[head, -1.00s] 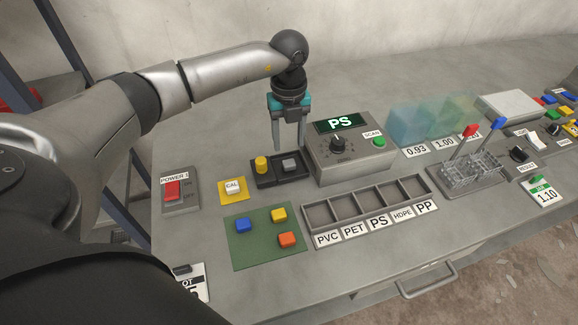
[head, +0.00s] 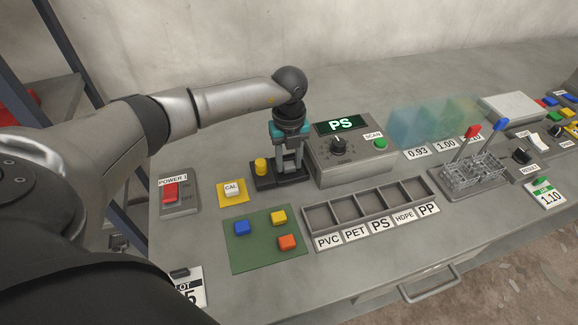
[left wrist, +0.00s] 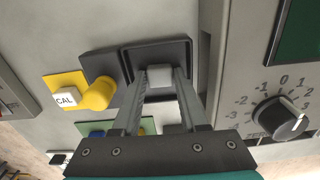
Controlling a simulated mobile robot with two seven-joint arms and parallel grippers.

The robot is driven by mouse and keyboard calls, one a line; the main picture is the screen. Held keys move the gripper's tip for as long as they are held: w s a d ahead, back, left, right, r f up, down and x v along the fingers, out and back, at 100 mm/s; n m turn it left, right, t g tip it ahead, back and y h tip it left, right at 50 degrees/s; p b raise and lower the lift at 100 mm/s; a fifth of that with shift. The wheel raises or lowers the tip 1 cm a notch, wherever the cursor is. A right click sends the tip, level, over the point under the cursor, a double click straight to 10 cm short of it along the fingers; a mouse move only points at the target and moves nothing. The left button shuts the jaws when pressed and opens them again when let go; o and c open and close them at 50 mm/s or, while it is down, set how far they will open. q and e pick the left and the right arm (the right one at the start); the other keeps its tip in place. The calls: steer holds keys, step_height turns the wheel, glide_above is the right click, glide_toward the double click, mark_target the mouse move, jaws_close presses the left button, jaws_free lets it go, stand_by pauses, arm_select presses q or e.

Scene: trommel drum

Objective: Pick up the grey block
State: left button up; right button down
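The grey block (left wrist: 160,75) sits in the black holder (left wrist: 187,54) and shows between my left fingertips in the left wrist view. My left gripper (head: 289,168) is lowered over the holder in the head view, its fingers pointing down on either side of the block. The fingers are apart, with the block between their tips (left wrist: 161,78); firm contact is not visible. In the head view the fingers largely hide the block. My right gripper is not in view.
A yellow knob (head: 261,167) stands close left of the block. The grey console (head: 350,165) with a dial and PS display is close on the right. A green mat (head: 262,250) with coloured blocks and a row of empty bins (head: 345,223) lie in front.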

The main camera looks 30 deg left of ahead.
mark_target(289, 165)
arm_select(q)
jaws_close()
steer(key=shift+r, duration=0.1)
step_height(289, 165, up, 20)
steer(key=p, duration=0.3)
stand_by(0.5)
